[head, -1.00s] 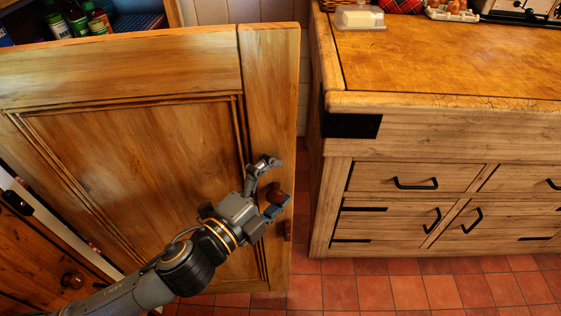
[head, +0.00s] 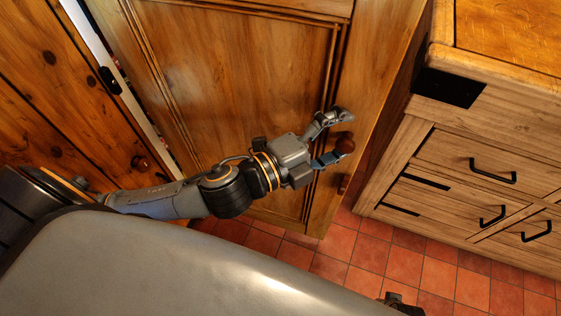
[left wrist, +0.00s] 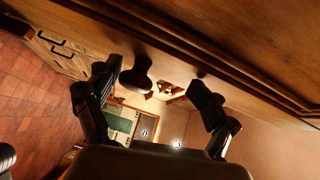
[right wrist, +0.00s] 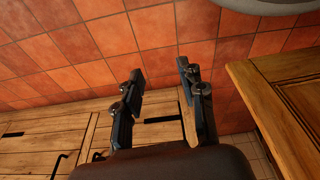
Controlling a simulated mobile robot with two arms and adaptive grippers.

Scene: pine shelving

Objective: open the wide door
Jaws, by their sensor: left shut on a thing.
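The wide door (head: 235,75) is a panelled honey-brown wooden door standing at an angle, away from its cabinet. A round dark knob (head: 345,144) sits near its free edge; it also shows between the fingers in the left wrist view (left wrist: 136,76). The exact finger contact is hard to make out. My right gripper (right wrist: 158,88) is open and empty in the right wrist view, above the tiled floor; only a small dark part shows at the bottom of the head view.
A wooden drawer unit (head: 455,165) with black handles stands close beyond the door's free edge. Another brown wooden front with a knob (head: 140,162) is at the left, beside a pale strip with a dark latch. Red floor tiles (head: 405,265) are clear below.

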